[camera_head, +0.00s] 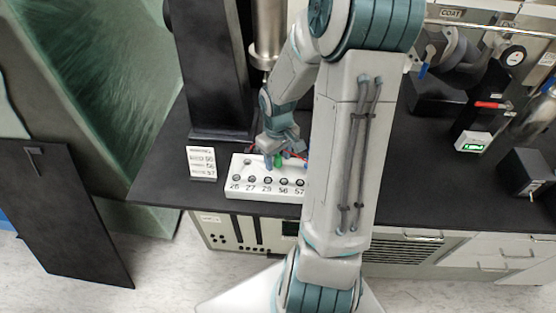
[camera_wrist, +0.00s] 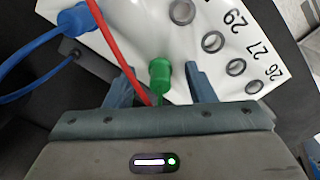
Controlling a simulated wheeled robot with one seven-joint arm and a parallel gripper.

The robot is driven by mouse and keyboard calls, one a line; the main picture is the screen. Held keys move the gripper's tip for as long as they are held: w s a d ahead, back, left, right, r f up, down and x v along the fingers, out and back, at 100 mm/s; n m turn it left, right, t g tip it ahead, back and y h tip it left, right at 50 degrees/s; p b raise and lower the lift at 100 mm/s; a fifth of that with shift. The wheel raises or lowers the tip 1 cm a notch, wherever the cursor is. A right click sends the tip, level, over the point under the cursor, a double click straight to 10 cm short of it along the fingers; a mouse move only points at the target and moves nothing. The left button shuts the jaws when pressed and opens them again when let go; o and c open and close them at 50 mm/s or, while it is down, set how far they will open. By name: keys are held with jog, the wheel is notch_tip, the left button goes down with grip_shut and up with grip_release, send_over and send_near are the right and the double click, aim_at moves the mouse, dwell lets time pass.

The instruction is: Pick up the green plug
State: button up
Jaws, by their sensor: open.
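The green plug (camera_wrist: 160,76) stands at the white numbered socket block (camera_wrist: 130,43), between the two fingers of my open gripper (camera_wrist: 158,84) in the wrist view. The fingers appear apart from the plug on both sides. In the head view the green plug (camera_head: 278,161) shows small below my gripper (camera_head: 275,153), at the back of the socket block (camera_head: 262,194). A green cable runs from the plug toward my gripper's palm. Whether the plug is fully seated cannot be told.
A blue plug (camera_wrist: 76,18) with a blue cable sits close by, and a red cable (camera_wrist: 105,40) passes beside the green plug. A small label card (camera_head: 201,163) stands left of the block. A black column (camera_head: 215,70) rises behind. The black bench (camera_head: 155,180) is clear at far left.

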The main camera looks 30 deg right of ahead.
jog(key=c, duration=1)
jog(key=shift+c, duration=0.2)
jog(key=shift+r, duration=0.1)
